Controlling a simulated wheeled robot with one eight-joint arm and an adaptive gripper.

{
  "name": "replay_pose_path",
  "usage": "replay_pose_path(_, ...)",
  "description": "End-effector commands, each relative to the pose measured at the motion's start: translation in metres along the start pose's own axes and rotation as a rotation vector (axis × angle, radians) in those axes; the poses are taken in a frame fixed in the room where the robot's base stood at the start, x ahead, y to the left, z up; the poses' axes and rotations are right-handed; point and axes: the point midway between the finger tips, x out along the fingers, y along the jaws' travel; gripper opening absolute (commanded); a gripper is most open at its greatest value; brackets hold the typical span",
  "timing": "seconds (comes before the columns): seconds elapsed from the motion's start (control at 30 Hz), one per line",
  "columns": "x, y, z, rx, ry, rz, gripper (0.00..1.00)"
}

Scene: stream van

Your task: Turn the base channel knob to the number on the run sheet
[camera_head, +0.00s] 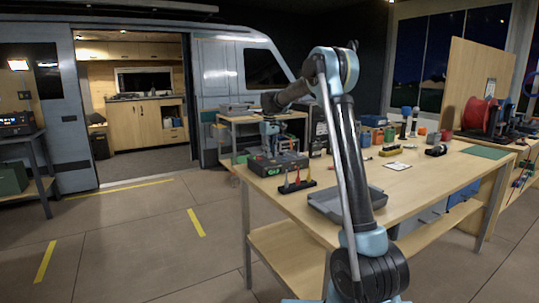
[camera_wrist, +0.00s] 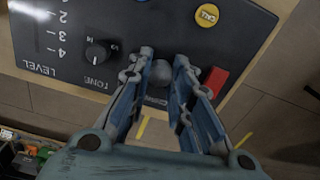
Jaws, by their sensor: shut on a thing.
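The base unit is a dark box (camera_head: 277,163) at the left end of the wooden table in the head view. In the wrist view its dark panel (camera_wrist: 75,18) fills the top. A round dark knob (camera_wrist: 160,73) sits between the two blue fingers of my gripper (camera_wrist: 163,62), which is shut on it. The label below this knob is mostly hidden by the fingers, and I cannot read its setting. In the head view my gripper (camera_head: 270,132) is at the box. A white sheet (camera_head: 397,166) lies on the table; its writing is too small to read.
A paper (camera_head: 489,88) hangs on the wooden board.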

Motion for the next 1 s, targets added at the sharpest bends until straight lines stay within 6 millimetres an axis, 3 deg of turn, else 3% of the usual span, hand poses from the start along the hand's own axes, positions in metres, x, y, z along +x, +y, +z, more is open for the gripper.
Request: replay_pose_path(1.0, -0.0003, 0.0005, 0.0001, 0.920, 0.000, 0.003, 0.00)
